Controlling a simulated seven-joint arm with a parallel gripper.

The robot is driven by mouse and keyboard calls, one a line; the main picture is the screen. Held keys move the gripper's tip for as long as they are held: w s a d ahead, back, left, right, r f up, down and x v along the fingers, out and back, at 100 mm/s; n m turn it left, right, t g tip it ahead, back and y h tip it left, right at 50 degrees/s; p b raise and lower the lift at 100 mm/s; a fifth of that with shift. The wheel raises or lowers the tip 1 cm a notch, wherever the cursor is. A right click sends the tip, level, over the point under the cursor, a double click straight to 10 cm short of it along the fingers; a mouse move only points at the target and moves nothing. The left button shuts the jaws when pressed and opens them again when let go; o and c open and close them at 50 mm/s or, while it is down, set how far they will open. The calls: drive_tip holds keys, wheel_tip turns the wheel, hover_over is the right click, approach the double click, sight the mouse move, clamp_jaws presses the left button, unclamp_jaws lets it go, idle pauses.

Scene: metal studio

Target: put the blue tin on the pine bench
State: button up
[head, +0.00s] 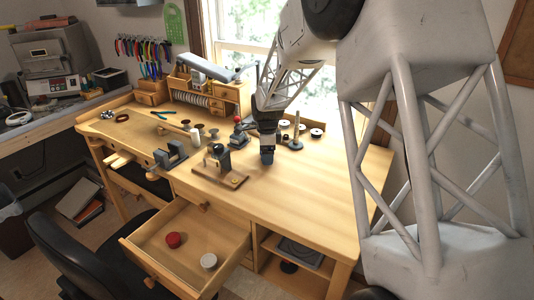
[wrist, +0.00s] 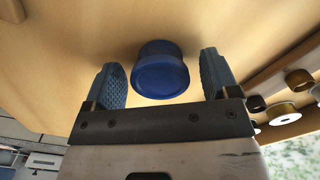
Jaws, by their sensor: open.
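The blue tin (wrist: 160,70) shows in the wrist view, its lid end towards the camera and its far end at the wooden top of the pine bench (head: 330,185). It appears to stand on the bench, with shadow around it. My gripper (wrist: 163,75) is open, one finger on each side of the tin. A gap shows between the tin and each finger. In the head view my gripper (head: 267,157) is low over the middle of the bench. The tin is hard to tell apart from the dark fingers there.
A small vise on a wooden base (head: 220,166) stands just left of my gripper. A ring stand (head: 296,136) and several spools stand behind it on the right. An open drawer (head: 190,240) holds a red tin (head: 173,240) and a white one (head: 208,261). The bench's right front is clear.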

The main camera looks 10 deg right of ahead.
drive_tip(key=shift+r, duration=0.15)
wheel_tip(320, 180, up, 12)
idle(0.6)
idle(0.6)
drive_tip(key=s+a+r+n, duration=0.1)
drive_tip(key=s+r+n, duration=0.2)
drive_tip(key=s, duration=0.5)
drive_tip(key=s+r+n+t, duration=0.15)
drive_tip(key=s+n, duration=0.25)
drive_tip(key=s, duration=0.4)
drive_tip(key=s+a+r+n, duration=0.1)
drive_tip(key=s+r+n, duration=0.2)
drive_tip(key=s, duration=0.5)
drive_tip(key=s+f+n, duration=0.2)
drive_tip(key=s+n, duration=0.3)
drive_tip(key=s, duration=0.6)
drive_tip(key=s+f+n+t, duration=0.1)
drive_tip(key=s+n, duration=0.4)
drive_tip(key=s, duration=0.6)
drive_tip(key=shift+a+f, duration=0.15)
drive_tip(key=shift+f, duration=0.35)
